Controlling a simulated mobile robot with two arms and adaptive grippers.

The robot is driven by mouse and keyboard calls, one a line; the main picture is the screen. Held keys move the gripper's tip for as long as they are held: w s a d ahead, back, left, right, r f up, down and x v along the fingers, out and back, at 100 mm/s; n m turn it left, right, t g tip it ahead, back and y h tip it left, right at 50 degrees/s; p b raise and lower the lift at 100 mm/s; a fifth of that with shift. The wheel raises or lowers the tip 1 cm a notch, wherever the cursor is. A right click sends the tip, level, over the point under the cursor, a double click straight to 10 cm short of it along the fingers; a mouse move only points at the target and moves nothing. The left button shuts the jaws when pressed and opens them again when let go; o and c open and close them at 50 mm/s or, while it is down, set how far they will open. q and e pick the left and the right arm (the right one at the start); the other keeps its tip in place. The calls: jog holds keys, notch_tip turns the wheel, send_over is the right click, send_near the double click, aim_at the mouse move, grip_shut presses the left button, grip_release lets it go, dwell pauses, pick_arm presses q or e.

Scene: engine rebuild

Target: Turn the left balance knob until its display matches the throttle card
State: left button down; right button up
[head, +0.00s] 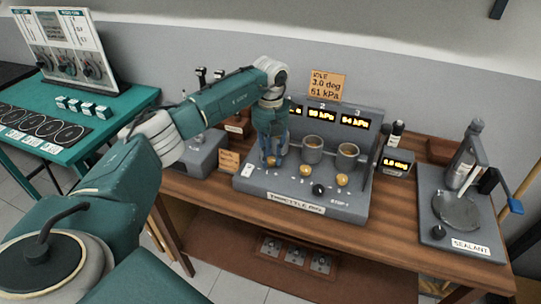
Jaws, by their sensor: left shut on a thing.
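The throttle rig (318,207) is a grey console on the wooden bench, with two visible cups and several knobs. My left gripper (271,160) points down at its left side, shut on the left balance knob (271,162), a brass knob mostly hidden by the fingers. The middle display (322,116) and right display (355,121) glow with kPa values. The throttle card (327,86) above reads IDLE, 3.0 deg, 51 kPa. My right gripper is not in view.
Brass knobs (306,170) and (342,180) and a black knob (319,189) sit along the rig front. A small display box (396,163) stands to the right, then the sealant station (460,225). A teal table (80,155) is at left.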

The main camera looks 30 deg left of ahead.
aim_at(270, 160)
pick_arm(q)
jog(key=shift+r+n, duration=0.1)
jog(key=shift+n, duration=0.4)
jog(key=c, duration=1.4)
grip_release()
notch_tip(270, 160, up, 12)
